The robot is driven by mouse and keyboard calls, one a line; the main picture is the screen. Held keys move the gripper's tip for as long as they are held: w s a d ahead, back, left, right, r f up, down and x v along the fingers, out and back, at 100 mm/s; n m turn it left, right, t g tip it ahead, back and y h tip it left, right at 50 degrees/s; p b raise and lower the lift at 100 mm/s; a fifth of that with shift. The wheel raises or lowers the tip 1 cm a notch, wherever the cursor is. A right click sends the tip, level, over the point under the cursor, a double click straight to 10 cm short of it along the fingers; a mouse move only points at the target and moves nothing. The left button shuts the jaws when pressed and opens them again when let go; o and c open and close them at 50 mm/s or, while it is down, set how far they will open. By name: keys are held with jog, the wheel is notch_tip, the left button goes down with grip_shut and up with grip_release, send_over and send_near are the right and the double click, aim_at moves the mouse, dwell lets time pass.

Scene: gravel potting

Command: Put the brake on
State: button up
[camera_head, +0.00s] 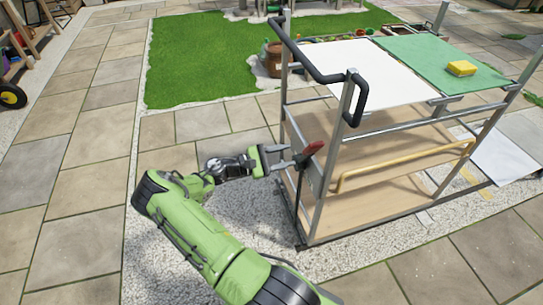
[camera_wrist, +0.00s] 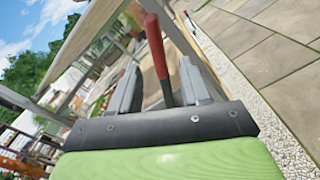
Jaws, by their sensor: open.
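The brake lever has a red grip (camera_head: 313,148) and a dark metal shank, and it stands at the near left end of the cart (camera_head: 330,205). My gripper (camera_head: 284,157) is open just left of the lever, with its fingers pointing at it. In the wrist view the red grip (camera_wrist: 157,48) shows between my two grey fingers, with a gap on both sides. The shank's lower end is hidden behind my gripper's body. I cannot tell whether either finger touches the lever.
The cart has a black push handle (camera_head: 300,62), a white top panel (camera_head: 375,73) and a green one (camera_head: 440,62) with a yellow sponge (camera_head: 461,68). A yellow rail (camera_head: 400,163) runs along its side. A terracotta pot (camera_head: 273,60) stands behind.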

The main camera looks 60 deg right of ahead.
jog(key=v, duration=0.5)
dwell(0.4)
